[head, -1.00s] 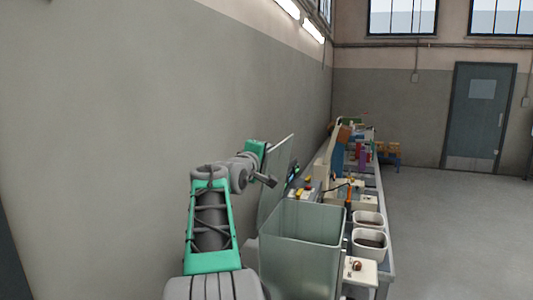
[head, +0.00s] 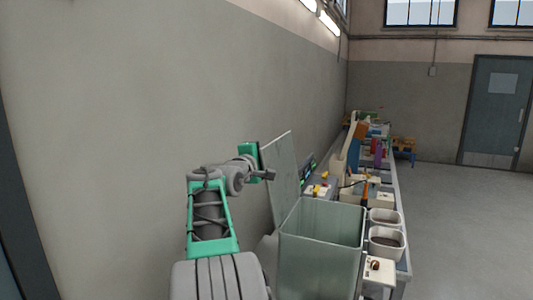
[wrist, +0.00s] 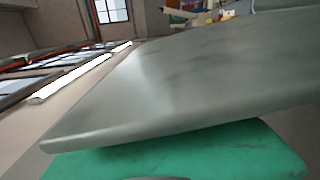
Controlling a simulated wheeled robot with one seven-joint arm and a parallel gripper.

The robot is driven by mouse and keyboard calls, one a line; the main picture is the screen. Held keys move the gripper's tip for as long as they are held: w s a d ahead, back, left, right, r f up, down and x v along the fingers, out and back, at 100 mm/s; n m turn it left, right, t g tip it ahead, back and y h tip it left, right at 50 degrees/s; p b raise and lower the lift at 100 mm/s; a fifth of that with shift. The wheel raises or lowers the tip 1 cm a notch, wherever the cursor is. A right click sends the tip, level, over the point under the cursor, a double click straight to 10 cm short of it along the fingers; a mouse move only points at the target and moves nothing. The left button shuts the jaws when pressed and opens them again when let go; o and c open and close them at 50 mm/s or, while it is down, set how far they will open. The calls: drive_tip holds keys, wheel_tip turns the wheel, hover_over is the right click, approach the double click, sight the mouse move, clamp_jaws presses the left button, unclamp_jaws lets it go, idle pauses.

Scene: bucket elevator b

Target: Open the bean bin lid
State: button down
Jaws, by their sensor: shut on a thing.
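The bean bin (head: 320,245) is a tall grey-green translucent box at the near end of the bench, its top uncovered. Its flat grey-green lid (head: 284,172) stands up steeply along the bin's left side, leaning a little to the left. My gripper (head: 266,175) is at the lid's near edge and shut on it; the fingertips are partly hidden. In the wrist view the lid (wrist: 190,85) fills the middle as a broad slanted panel, with a green part of my arm below it.
A plain grey wall (head: 170,100) rises close to the left of the arm and lid. Two white tubs (head: 386,242) and a small white box (head: 378,272) stand right of the bin. More equipment lines the bench behind. The floor at the right is clear.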

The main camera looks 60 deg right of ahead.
drive_tip(key=c, duration=1.5)
unclamp_jaws()
drive_tip(key=shift+o, duration=0.2)
drive_tip(key=s+a+b, duration=0.1)
drive_tip(key=a+b, duration=0.2)
drive_tip(key=a, duration=0.4)
drive_tip(key=shift+s+a, duration=0.15)
drive_tip(key=shift+a, duration=0.2)
